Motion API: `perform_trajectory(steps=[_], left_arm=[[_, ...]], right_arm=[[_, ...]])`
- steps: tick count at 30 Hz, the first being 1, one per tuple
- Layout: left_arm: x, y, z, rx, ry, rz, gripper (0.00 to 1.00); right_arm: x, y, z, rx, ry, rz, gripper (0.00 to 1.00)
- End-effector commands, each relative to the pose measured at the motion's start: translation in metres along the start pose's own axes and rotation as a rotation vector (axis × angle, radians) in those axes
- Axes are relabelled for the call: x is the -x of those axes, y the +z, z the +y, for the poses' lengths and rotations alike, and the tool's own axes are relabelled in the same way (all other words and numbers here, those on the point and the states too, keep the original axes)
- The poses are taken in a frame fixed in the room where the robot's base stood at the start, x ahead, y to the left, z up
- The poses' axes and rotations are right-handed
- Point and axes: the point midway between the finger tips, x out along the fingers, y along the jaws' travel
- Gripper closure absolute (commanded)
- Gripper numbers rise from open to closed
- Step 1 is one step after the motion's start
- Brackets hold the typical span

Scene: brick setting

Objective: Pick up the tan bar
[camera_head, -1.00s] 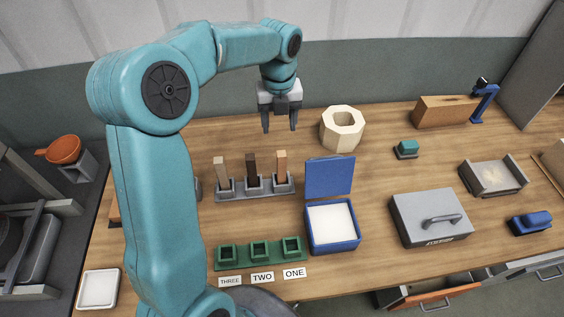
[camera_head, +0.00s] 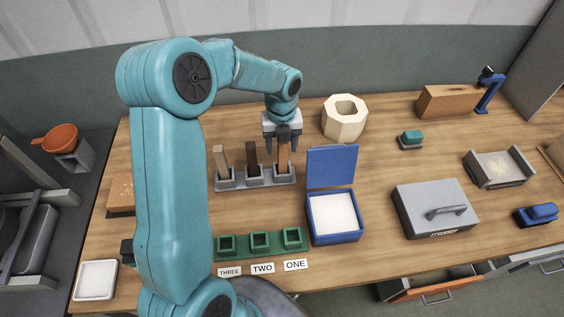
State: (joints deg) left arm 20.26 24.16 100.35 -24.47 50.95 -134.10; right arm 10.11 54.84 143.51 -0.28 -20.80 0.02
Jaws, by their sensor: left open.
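Three upright bars stand in a grey rack of sockets (camera_head: 235,184) on the table. The right bar (camera_head: 283,160) is a warm tan, the middle bar (camera_head: 252,158) dark brown, the left bar (camera_head: 221,160) a greyer tan. My left gripper (camera_head: 283,146) points down at the right bar, its open fingers either side of that bar's upper part. The bar's top is hidden by the gripper; I cannot tell whether the fingers touch it. My right gripper is not in view.
A green three-socket rack (camera_head: 272,251) with labels THREE, TWO and ONE stands in front, its sockets empty. An open blue box (camera_head: 334,238) is right of the racks. A pale octagonal ring (camera_head: 345,128) stands behind. A grey lidded box (camera_head: 434,210) lies farther right.

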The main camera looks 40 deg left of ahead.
Motion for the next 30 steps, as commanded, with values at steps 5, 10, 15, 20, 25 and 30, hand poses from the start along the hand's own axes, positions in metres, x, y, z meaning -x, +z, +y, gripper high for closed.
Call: perform_trajectory(steps=[5,10,15,20,25,30], left_arm=[[-0.036,0.002,-0.002,0.000,0.000,0.000,0.43],[-0.035,0.002,-0.002,0.000,0.000,-0.001,0.43],[-0.035,0.002,-0.002,0.000,0.000,0.000,0.69],[-0.035,0.002,-0.002,0.000,0.000,0.000,0.98],[-0.035,0.002,-0.002,0.000,0.000,0.000,0.98],[-0.027,0.002,-0.002,0.000,0.000,0.000,0.98]], right_arm=[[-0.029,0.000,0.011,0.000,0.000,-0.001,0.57],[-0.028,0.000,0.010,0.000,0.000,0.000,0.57],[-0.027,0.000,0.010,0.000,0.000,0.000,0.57],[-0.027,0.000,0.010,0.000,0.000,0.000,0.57],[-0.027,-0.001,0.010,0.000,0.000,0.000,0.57],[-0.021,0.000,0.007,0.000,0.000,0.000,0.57]])
